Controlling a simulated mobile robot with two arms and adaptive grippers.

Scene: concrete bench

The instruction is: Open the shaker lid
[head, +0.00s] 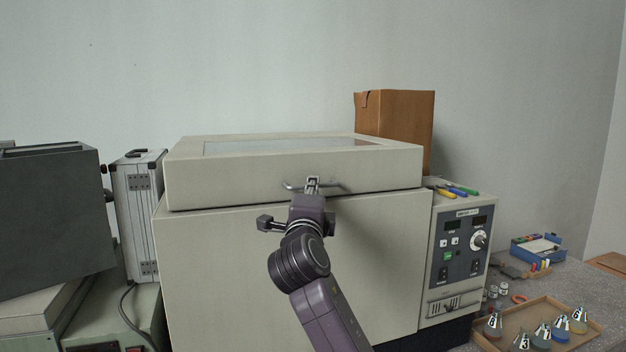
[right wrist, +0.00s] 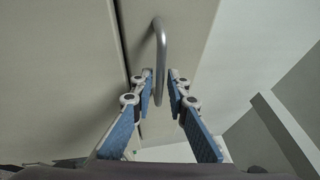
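The shaker is a large beige box (head: 290,270) with a lid (head: 230,180) that lies shut on top, with a window (head: 290,147) in it. A metal bar handle (head: 290,186) is on the lid's front face. My right gripper (head: 313,183) is at the middle of this handle, its arm rising from below. In the right wrist view the handle (right wrist: 161,40) passes between the two blue-padded fingers of the gripper (right wrist: 160,75). The fingers are apart, with a narrow gap showing on each side of the bar. My left gripper is out of view.
A cardboard box (head: 405,125) and several pens (head: 455,188) are behind and right of the lid, above the control panel (head: 462,245). A silver case (head: 138,215) stands close on the left. A tray (head: 545,310) of flasks is at right.

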